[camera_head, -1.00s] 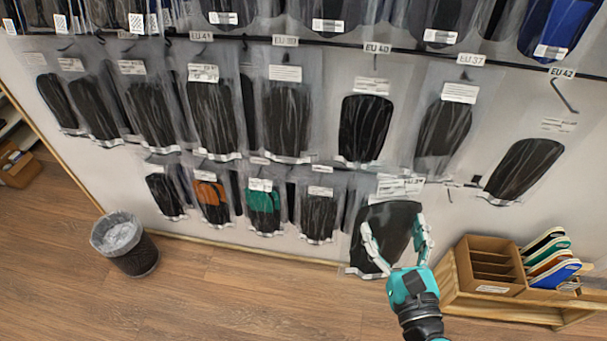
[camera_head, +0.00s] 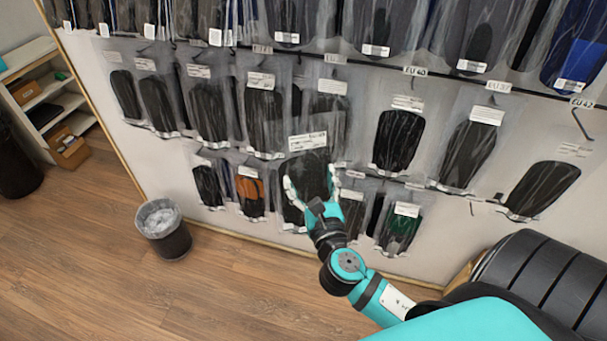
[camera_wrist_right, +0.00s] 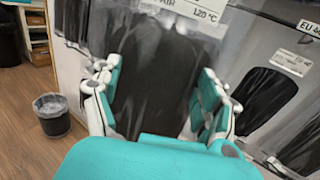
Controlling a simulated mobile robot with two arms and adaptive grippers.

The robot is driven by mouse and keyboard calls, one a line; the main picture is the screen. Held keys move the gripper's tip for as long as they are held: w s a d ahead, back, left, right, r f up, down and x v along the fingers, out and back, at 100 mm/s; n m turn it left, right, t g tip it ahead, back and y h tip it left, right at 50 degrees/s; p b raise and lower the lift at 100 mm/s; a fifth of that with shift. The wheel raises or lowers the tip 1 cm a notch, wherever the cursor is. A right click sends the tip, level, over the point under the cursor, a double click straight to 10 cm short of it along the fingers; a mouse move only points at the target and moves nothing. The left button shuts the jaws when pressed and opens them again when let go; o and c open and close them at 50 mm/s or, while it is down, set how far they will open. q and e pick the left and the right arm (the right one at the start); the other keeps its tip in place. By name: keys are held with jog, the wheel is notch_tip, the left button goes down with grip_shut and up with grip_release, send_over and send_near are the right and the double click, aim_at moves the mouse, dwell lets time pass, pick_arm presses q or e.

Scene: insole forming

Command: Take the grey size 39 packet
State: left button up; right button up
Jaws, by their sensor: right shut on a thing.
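My right gripper (camera_head: 308,194) is shut on a clear packet (camera_head: 307,160) with a dark grey insole and a white label at its top. The packet hangs upright between the fingers, in front of the wall display, and hides part of the lower row. In the right wrist view the packet (camera_wrist_right: 155,75) fills the space between the fingers of my right gripper (camera_wrist_right: 157,88), and its label shows "120 °C". The size on the label is too small to read. My left gripper is not in view.
Several packets with dark insoles hang in the upper row, such as one under EU 40 (camera_head: 398,140). An orange packet (camera_head: 250,188) and a green packet (camera_head: 403,228) hang lower. A bin (camera_head: 165,230) stands on the clear wooden floor (camera_head: 90,270). Shelves (camera_head: 45,90) stand at left.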

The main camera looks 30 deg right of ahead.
jog(key=shift+w+d, duration=0.75)
jog(key=shift+d, duration=0.3)
jog(key=shift+w+d, duration=0.95)
jog(key=shift+d, duration=0.2)
jog(key=shift+w+d, duration=0.5)
jog(key=shift+d, duration=0.05)
jog(key=shift+w+d+b, duration=0.15)
jog(key=shift+d+b, duration=0.05)
jog(key=shift+b, duration=0.1)
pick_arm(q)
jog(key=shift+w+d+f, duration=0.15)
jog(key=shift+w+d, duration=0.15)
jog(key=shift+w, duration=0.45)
pick_arm(e)
jog(key=shift+w+d, duration=0.2)
jog(key=shift+d, duration=0.05)
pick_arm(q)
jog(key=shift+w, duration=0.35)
